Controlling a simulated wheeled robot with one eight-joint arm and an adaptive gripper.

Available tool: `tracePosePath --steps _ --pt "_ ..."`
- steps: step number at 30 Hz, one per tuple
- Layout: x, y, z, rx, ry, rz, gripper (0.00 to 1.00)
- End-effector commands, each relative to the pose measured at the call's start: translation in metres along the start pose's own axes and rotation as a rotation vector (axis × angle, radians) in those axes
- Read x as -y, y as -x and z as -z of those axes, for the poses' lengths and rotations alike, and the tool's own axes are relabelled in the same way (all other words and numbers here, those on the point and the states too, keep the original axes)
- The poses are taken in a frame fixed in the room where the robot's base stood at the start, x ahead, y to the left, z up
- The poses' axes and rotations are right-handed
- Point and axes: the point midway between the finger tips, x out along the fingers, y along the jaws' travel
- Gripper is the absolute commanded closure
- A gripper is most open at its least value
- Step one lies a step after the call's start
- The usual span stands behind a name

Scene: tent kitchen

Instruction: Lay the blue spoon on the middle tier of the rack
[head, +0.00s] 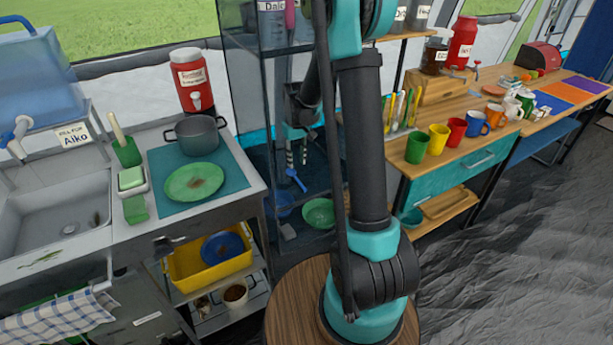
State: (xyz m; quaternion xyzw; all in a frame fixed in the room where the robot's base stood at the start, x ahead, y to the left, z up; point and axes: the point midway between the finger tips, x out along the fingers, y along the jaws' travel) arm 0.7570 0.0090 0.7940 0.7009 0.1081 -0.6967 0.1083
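The blue spoon (297,180) is small in the head view, just below the fingertips of my gripper (297,158). It appears to lie on a dark middle-level shelf of the rack, though contact with the shelf is hard to judge. The rack (254,105) is a tall dark frame with see-through sides, behind my arm. My gripper points down inside it. Its two fingers look spread, with a gap between them and the spoon apart below. My arm hides the rack's right part.
Jars stand on the rack's upper shelf (302,47). A green bowl (319,213) and a blue bowl (281,203) sit low in it. At left, a counter holds a pot (196,134) and green plate (194,182). Coloured mugs (417,146) line the right counter.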

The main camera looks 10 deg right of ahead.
Motion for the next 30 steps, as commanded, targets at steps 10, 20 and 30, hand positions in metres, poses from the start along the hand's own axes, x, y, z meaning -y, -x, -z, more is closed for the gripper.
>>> tracePosePath --steps 10,20,30 --pt "0.005 0.045 -0.091 -0.117 -0.103 -0.022 0.69" --pt "0.020 0.056 -0.197 -0.256 -0.219 -0.042 0.69" --pt "0.033 0.040 -0.265 -0.353 -0.299 -0.053 0.69"
